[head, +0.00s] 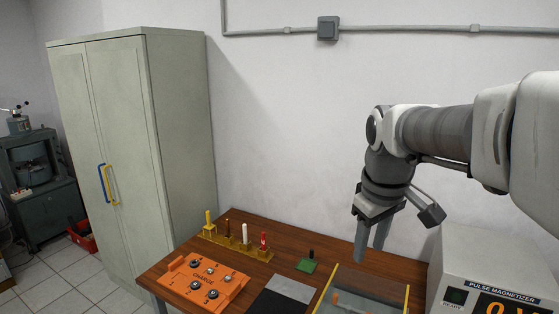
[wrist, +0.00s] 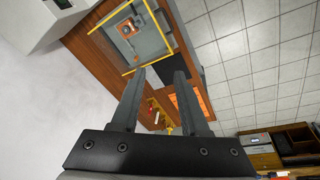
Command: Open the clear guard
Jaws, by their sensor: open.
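The clear guard (head: 372,289) has yellow edges and lies at the front right of the wooden table, cut off by the bottom of the head view. It looks shut over a grey fixture with an orange part inside. In the wrist view the guard (wrist: 150,45) shows at the top, beyond my fingertips, with the orange part (wrist: 126,29) under it. My gripper (head: 369,252) is open and empty, pointing down above the guard's far edge, apart from it. Its two fingers (wrist: 157,82) are spread in the wrist view.
A white pulse magnetizer (head: 490,270) stands right of the guard. An orange charge panel (head: 205,281), a yellow rack (head: 237,246) with several upright pieces, a green block (head: 307,265) and a dark and grey plate (head: 280,297) lie to the left.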

